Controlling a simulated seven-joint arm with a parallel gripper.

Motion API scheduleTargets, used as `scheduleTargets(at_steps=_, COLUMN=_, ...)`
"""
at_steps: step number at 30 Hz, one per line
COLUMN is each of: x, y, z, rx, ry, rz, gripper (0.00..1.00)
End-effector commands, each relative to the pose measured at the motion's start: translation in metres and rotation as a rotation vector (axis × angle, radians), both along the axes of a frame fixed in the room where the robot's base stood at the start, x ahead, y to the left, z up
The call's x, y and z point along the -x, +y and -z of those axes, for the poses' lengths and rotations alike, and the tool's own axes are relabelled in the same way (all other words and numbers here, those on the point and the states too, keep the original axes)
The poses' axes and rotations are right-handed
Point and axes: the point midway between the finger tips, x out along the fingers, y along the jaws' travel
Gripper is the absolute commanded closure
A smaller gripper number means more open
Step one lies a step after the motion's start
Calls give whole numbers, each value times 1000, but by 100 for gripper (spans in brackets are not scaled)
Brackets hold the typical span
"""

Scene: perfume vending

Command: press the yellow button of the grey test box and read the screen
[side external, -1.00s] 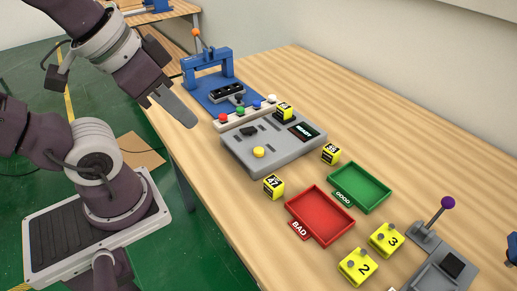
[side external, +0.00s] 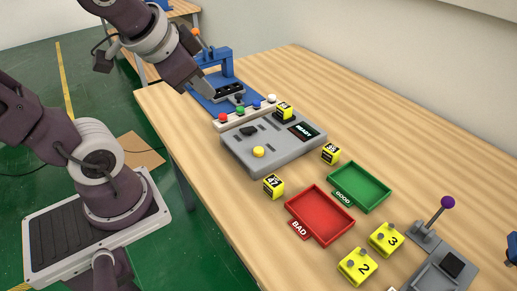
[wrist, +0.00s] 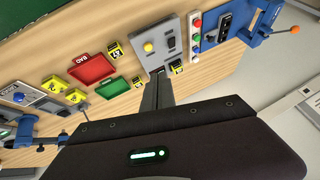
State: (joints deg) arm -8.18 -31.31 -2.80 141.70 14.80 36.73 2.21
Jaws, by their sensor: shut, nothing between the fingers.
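The grey test box (side external: 277,146) sits on the table, with its yellow button (side external: 258,152) on the near side of its top. Its dark screen (side external: 302,132) shows green text that looks like READY. A yellow numbered cube (side external: 284,109) sits at the box's far end. My gripper (side external: 210,94) is shut and empty, in the air, appearing in front of the blue fixture and apart from the button. In the wrist view my shut fingers (wrist: 157,80) overlap the box's lower edge, and the yellow button (wrist: 148,47) shows uncovered.
A strip of coloured buttons (side external: 246,113) and a blue clamp fixture (side external: 208,62) stand beyond the box. Yellow cubes (side external: 274,186) (side external: 330,153), a red BAD tray (side external: 319,238) and a green GOOD tray (side external: 359,209) lie nearer. A purple-knobbed lever (side external: 447,203) stands at right.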

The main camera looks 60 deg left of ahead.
Motion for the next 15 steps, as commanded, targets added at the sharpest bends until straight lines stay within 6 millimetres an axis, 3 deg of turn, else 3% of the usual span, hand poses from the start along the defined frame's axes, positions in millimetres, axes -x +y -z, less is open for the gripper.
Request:
scheduleTargets(at_steps=3, x=-46, y=38, z=8, rx=-179, ry=-4, rz=94, gripper=100)
scheduleTargets(at_steps=7, x=-98, y=68, z=31, rx=-331, ry=-4, rz=310, gripper=100)
scheduleTargets(at_steps=11, x=-136, y=73, z=75, rx=-355, ry=-33, rz=619, gripper=100)
scheduleTargets(at_steps=15, x=-144, y=56, z=113, rx=-267, ry=-114, rz=884, gripper=100)
